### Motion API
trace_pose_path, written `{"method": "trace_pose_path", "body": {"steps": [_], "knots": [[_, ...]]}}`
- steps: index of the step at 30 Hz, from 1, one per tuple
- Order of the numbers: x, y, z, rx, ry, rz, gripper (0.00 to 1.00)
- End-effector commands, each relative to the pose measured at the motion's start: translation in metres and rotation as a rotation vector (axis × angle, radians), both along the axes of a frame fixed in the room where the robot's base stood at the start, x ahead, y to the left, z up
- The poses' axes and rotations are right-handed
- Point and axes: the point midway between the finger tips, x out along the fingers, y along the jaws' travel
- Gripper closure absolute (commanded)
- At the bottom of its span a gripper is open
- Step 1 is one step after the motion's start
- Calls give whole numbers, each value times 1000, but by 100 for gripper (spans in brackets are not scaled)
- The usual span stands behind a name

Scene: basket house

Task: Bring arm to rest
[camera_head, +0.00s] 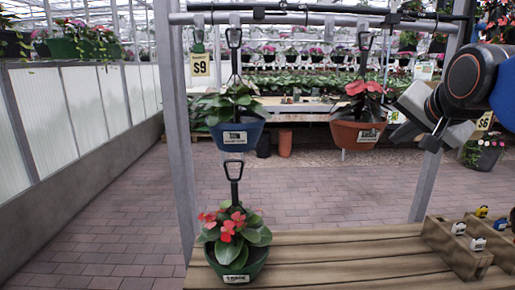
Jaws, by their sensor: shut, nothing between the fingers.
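My gripper (418,138) is at the right side of the picture, in front of the metal rack's right post. Its fingers point down and to the left, are shut and hold nothing. It is a little to the right of a hanging orange-brown basket (357,137) with red and green leaves; I cannot tell whether they touch. My arm enters from the right edge.
A wooden table (350,258) bears a small wooden box (455,247) at the right. The brick floor (110,220) at left is clear.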

Motion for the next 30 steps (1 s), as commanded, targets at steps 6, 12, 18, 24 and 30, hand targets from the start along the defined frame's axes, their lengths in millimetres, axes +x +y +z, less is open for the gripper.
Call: {"method": "trace_pose_path", "body": {"steps": [6, 12, 18, 24, 30], "knots": [[-56, 18, -124, -195, 226, 211, 100], [-116, 30, -227, -346, 411, 436, 100], [-163, 36, -295, -438, 529, 611, 100], [-179, 37, -317, -468, 566, 675, 100], [-179, 37, -317, -469, 566, 676, 100]]}}
